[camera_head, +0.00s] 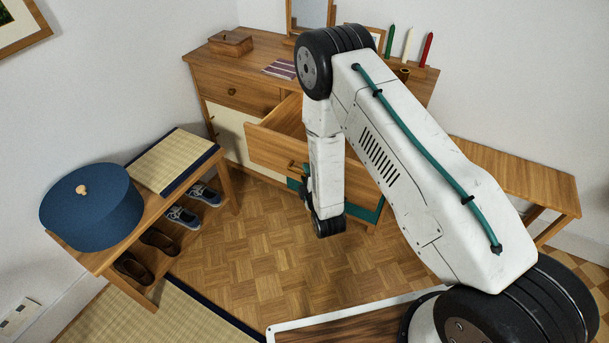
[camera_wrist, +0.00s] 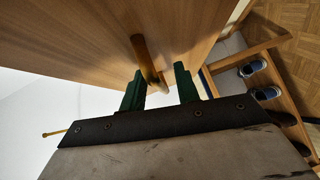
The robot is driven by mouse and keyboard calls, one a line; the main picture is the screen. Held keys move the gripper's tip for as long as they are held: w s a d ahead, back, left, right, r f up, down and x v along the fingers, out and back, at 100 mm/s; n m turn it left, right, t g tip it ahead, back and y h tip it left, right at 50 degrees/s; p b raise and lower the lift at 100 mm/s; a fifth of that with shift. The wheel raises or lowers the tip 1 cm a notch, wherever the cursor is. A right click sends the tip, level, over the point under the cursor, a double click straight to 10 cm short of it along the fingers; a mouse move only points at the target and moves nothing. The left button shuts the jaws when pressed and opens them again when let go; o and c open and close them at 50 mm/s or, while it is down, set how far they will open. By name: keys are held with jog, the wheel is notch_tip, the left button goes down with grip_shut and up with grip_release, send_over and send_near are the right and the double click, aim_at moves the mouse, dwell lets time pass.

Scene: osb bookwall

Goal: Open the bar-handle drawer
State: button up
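The bar-handle drawer (camera_head: 270,150) is pulled well out of the wooden dresser (camera_head: 215,70) in the head view. Its brass bar handle (camera_head: 293,165) is on the drawer front, beside my gripper. In the wrist view the wooden drawer front (camera_wrist: 75,35) fills the upper part, and the bar handle (camera_wrist: 142,50) sticks out toward my gripper (camera_wrist: 160,74). The two green fingers are apart, with the near end of the bar between them. I see a gap to each finger. In the head view my arm hides part of the drawer and most of the fingers.
A low bench (camera_head: 215,170) with shoes and a blue round box (camera_head: 92,205) stands at left. A closed drawer with a knob (camera_head: 235,92) is at the dresser's upper left. Candles (camera_head: 408,45) stand on top. A wooden bench (camera_head: 520,180) is at right. Parquet floor before the dresser is clear.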

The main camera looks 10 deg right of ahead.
jog(key=shift+a, duration=0.2)
jog(key=shift+s, duration=0.15)
jog(key=s+r, duration=0.1)
jog(key=s, duration=0.6)
jog(key=shift+s+d, duration=0.2)
jog(key=shift+d, duration=0.15)
